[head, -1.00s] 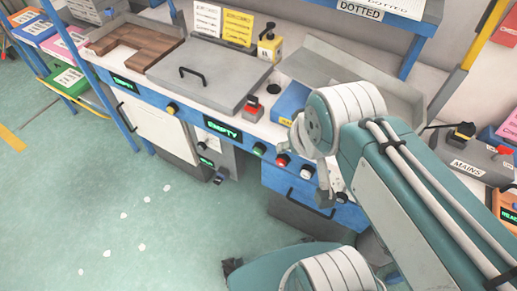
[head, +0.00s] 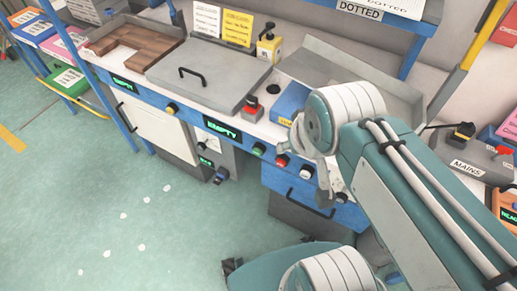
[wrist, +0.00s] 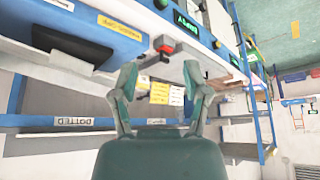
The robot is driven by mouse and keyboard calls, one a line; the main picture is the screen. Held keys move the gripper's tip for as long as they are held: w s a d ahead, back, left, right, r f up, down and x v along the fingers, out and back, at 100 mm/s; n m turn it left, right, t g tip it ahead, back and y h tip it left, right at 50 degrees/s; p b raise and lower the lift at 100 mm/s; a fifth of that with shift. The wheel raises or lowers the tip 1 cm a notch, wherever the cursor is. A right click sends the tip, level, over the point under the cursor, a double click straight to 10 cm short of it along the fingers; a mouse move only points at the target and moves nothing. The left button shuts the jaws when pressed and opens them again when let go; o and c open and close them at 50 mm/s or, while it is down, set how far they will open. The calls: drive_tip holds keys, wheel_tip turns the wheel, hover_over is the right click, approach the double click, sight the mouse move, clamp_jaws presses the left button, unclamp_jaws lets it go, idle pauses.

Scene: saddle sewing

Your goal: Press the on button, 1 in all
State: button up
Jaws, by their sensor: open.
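A row of buttons sits on the blue front rail of the bench in the head view: a green button (head: 258,149), a red button (head: 282,160) and a pale button (head: 307,171). No readable "on" label shows on them. My gripper (wrist: 160,78) is open and empty in the wrist view, its two fingers spread apart below the bench edge as pictured. In the head view my arm covers the right part of the bench, and the gripper cannot be made out clearly. A red-topped block (head: 252,107) stands on the bench behind the rail.
A grey lidded box (head: 208,75) and a wooden piece (head: 140,45) lie on the bench. An "EMPTY" display (head: 222,129) sits left of the green button. A yellow knob (head: 172,108) is further left.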

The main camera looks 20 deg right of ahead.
idle(0.4)
clamp_jaws()
idle(1.1)
